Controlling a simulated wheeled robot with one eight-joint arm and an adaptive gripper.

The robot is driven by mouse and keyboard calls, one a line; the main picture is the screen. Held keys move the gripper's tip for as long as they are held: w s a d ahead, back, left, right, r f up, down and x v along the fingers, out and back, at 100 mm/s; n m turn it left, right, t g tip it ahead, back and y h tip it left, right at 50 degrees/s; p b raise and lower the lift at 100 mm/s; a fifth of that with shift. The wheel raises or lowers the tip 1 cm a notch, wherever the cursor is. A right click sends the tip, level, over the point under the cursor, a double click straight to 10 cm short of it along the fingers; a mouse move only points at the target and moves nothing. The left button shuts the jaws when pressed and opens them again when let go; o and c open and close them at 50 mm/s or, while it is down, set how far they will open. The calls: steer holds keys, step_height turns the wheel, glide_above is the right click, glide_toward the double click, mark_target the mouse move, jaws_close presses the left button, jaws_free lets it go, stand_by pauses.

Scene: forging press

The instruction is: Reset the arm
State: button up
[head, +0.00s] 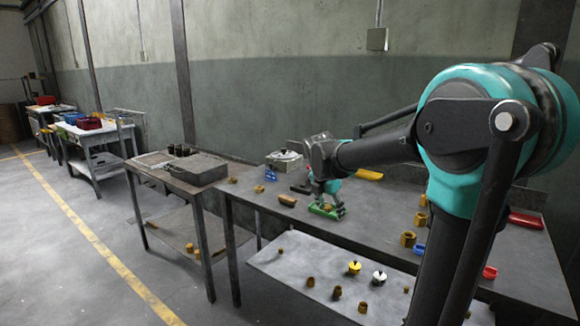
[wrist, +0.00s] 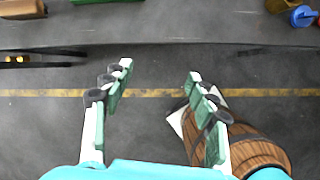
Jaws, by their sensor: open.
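My arm reaches from the right over the grey workbench (head: 385,222) in the head view. My gripper (head: 328,202) hangs above the bench, small and far off. A green patch shows at its tip, and I cannot tell there whether it is the finger pads or a thing on the bench. In the wrist view my gripper (wrist: 158,72) has its two green-padded fingers spread wide apart. Nothing is between them, only dark floor and a yellow line behind.
A wooden barrel (wrist: 258,150) stands behind the right finger in the wrist view. Brown nut-like parts (head: 408,239), a red tray (head: 526,220) and a yellow tray (head: 369,174) lie on the workbench. A grey case (head: 196,168) sits on the neighbouring table. The aisle floor (head: 60,240) is clear.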

steer(key=s+d+f+m+y, duration=0.1)
steer(key=s+d+f+m, duration=0.2)
steer(key=s+f+m, duration=0.5)
steer(key=s+d+f+m+y, duration=0.1)
steer(key=s+d+f+m, duration=0.2)
steer(key=s+f+m, duration=0.5)
steer(key=s+m, duration=0.7)
steer(key=m, duration=0.2)
steer(key=shift+s+f+t, duration=0.25)
steer(key=shift+s+t, duration=0.05)
steer(key=shift+s, duration=0.05)
